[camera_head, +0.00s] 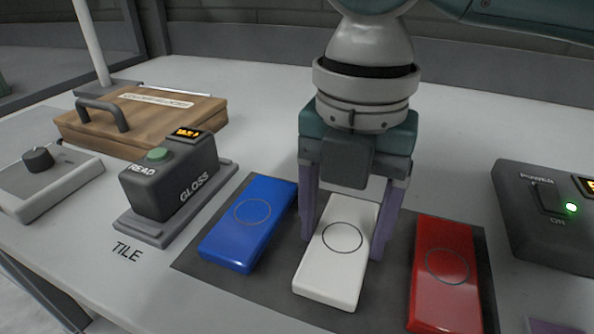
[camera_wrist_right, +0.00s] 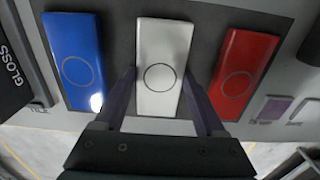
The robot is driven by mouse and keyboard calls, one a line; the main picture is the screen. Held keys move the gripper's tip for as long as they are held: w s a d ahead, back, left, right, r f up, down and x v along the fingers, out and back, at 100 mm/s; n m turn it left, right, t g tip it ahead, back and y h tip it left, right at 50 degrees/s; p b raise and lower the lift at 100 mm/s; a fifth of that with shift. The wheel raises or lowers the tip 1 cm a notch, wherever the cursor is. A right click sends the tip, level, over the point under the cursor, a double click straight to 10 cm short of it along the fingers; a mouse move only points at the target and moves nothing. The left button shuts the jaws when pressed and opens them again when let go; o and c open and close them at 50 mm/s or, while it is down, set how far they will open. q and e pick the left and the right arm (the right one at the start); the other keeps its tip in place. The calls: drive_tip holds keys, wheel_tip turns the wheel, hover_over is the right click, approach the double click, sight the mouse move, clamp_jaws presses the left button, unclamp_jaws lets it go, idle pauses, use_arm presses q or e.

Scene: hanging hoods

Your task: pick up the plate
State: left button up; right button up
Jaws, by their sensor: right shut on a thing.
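A white plate (camera_head: 339,252) with a thin circle on it lies between a blue plate (camera_head: 248,222) and a red plate (camera_head: 445,275) on a dark mat (camera_head: 273,276). My right gripper (camera_head: 345,228) comes down from above, with one purple finger on each side of the white plate. It is shut on the white plate. The right wrist view shows the fingers along both long sides of the white plate (camera_wrist_right: 163,66), with the blue plate (camera_wrist_right: 75,60) and red plate (camera_wrist_right: 242,72) beside it. I cannot tell any gap beneath the white plate. My left gripper is not in view.
A dark gloss reader (camera_head: 170,178) stands left of the mat. Behind it lies a wooden box lid with a handle (camera_head: 140,117). A grey knob box (camera_head: 45,182) is at far left. A dark power box (camera_head: 548,215) with a green light is at right. The white table behind is clear.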

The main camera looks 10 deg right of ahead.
drive_tip(key=c, duration=0.6)
drive_tip(key=shift+r, duration=0.1)
